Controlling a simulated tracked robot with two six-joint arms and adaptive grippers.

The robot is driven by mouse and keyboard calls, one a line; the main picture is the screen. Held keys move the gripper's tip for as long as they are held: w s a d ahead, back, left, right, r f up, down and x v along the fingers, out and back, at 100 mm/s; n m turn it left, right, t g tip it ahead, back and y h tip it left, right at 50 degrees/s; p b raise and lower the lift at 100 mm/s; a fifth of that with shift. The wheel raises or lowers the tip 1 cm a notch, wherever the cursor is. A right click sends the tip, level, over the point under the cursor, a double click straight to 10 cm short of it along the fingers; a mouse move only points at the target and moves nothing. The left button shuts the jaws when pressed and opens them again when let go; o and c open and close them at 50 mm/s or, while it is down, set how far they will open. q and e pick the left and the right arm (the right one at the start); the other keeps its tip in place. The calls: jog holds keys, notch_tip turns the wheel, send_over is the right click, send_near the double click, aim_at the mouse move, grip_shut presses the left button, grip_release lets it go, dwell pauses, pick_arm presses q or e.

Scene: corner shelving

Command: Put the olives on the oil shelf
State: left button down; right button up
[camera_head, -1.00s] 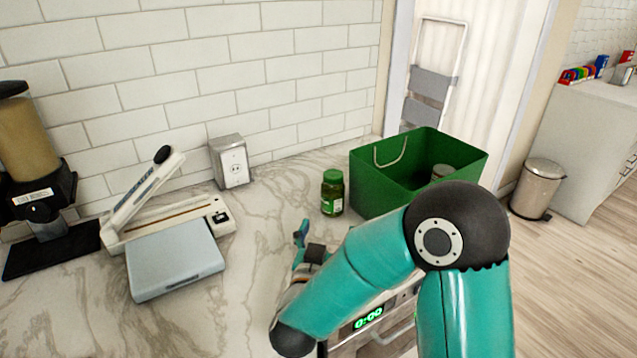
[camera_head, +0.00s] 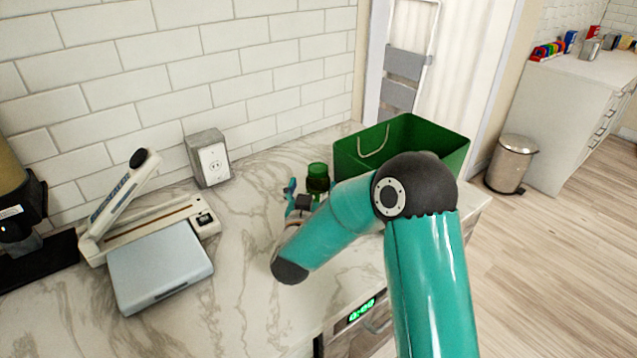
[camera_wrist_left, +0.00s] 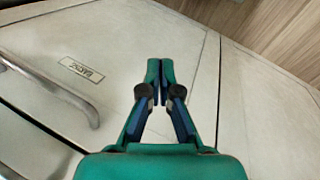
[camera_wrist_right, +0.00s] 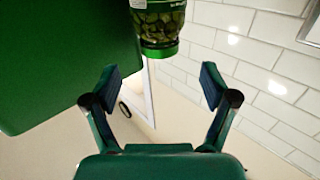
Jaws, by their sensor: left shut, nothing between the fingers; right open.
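The olives are a glass jar with a green lid (camera_head: 318,171) standing on the marble counter, close to the left side of a green box. In the right wrist view the jar (camera_wrist_right: 160,24) shows upside down, with olives visible through the glass. My right gripper (camera_head: 297,196) is just in front of the jar, and my arm hides part of the scene behind it. In the right wrist view it (camera_wrist_right: 160,86) is open and empty, with the jar beyond the fingertips. My left gripper (camera_wrist_left: 160,72) is shut and empty in front of a pale drawer front. The oil shelf cannot be made out.
The green box (camera_head: 440,138) is right of the jar. A bin (camera_head: 511,165) stands on the floor. In the left wrist view, a labelled drawer (camera_wrist_left: 82,69) has a metal handle.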

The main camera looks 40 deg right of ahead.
aim_at(316, 175)
jog(key=shift+p+x, duration=0.8)
jog(key=shift+x, duration=2.4)
grip_shut()
